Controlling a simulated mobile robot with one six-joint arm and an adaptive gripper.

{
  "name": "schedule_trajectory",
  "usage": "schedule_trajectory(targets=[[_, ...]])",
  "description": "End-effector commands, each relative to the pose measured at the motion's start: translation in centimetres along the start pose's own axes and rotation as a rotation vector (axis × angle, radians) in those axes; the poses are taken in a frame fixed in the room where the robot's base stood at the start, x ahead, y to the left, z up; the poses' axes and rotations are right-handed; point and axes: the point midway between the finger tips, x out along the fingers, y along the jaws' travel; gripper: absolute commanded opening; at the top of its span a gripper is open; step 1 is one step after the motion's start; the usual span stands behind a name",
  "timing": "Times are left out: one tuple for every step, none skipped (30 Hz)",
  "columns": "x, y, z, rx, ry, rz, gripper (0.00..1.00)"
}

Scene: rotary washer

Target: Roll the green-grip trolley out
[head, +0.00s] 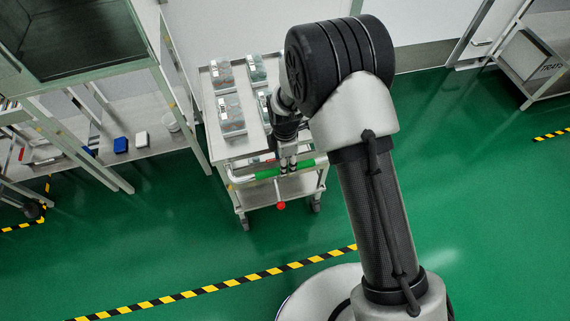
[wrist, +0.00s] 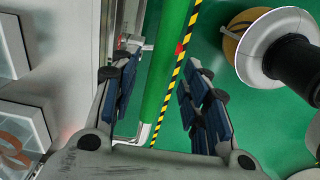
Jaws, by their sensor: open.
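The trolley (head: 240,149) is a pale metal cart with a top deck, a lower shelf and casters. Its green grip (head: 270,173) lies along the near handle bar; it also shows in the wrist view (wrist: 166,65) as a long green bar. A red ball knob (head: 281,206) sits low at the trolley's near side. My gripper (head: 288,167) is at the green grip, partly hidden by my own arm. In the wrist view my gripper (wrist: 160,92) is open, with the bar seen between its fingers. Whether a finger touches the bar I cannot tell.
Several clear-sided containers (head: 231,112) stand on the trolley deck. A washer-like cabinet and bench (head: 150,150) stand close on the left, holding a blue box (head: 120,145). A shelf rack (head: 540,70) is far right. Green floor (head: 180,240) is clear before the trolley, crossed by yellow-black tape (head: 220,285).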

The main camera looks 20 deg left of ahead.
Motion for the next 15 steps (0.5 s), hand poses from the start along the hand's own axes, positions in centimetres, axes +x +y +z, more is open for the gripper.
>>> schedule_trajectory(targets=[[-1.4,0.2,0.0,0.0,0.0,0.006,0.42],[-2.0,0.1,0.0,0.0,0.0,0.005,0.42],[-2.9,0.2,0.0,0.0,0.0,0.006,0.42],[-3.6,0.2,0.0,0.0,0.0,0.006,0.42],[-4.2,0.1,0.0,0.0,0.0,0.005,0.42],[-5.0,0.1,0.0,0.0,0.0,0.005,0.42],[-5.5,0.1,0.0,0.0,0.0,0.004,0.42],[-6.0,0.1,0.0,0.0,0.0,0.004,0.42],[-6.6,0.1,0.0,0.0,0.0,0.004,0.42],[-7.0,0.1,0.0,0.0,0.0,0.003,0.42],[-7.4,0.1,0.0,0.0,0.0,0.002,0.42],[-7.8,0.1,0.0,0.0,0.0,0.003,0.42],[-8.0,0.1,0.0,0.0,0.0,0.003,0.42],[-8.2,0.0,0.0,0.0,0.0,0.002,0.42],[-8.4,0.0,0.0,0.0,0.0,0.001,0.42]])
